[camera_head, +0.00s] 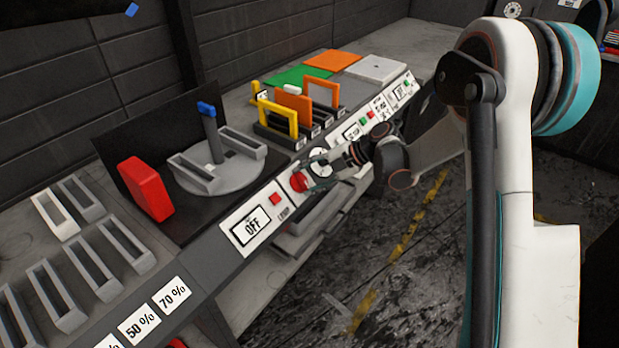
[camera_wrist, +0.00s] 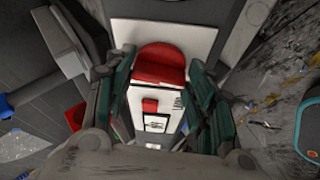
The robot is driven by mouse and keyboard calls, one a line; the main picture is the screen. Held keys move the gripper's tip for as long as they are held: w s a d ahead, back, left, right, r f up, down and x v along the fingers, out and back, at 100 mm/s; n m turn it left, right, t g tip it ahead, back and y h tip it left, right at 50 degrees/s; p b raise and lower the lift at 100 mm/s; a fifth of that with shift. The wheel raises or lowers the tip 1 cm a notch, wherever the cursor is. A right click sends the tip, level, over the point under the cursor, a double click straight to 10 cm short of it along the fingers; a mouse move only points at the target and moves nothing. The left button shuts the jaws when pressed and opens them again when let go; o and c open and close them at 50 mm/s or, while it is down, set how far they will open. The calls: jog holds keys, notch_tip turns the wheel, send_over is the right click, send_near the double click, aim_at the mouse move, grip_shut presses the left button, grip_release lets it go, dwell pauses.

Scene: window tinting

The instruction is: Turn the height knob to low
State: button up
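In the wrist view the red knob (camera_wrist: 160,64) lies ahead, between the two teal-and-dark fingers of my gripper (camera_wrist: 160,68). My gripper (camera_head: 318,172) also shows at the panel in the head view, right at the knob. The fingers stand apart, one on each side of the knob. Contact with the knob cannot be made out. The dial's marks are too small to read, and my gripper partly covers them.
An OFF display (camera_head: 251,226) and a red button (camera_head: 275,199) are left of the knob. A grey turntable (camera_head: 228,177) with a blue-tipped post stands behind. Frames in slots (camera_head: 285,122) and coloured sheets (camera_head: 302,76) lie farther back. The floor right of the bench is clear.

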jog(key=o, duration=0.4)
jog(key=shift+o, duration=0.2)
jog(key=v, duration=1.2)
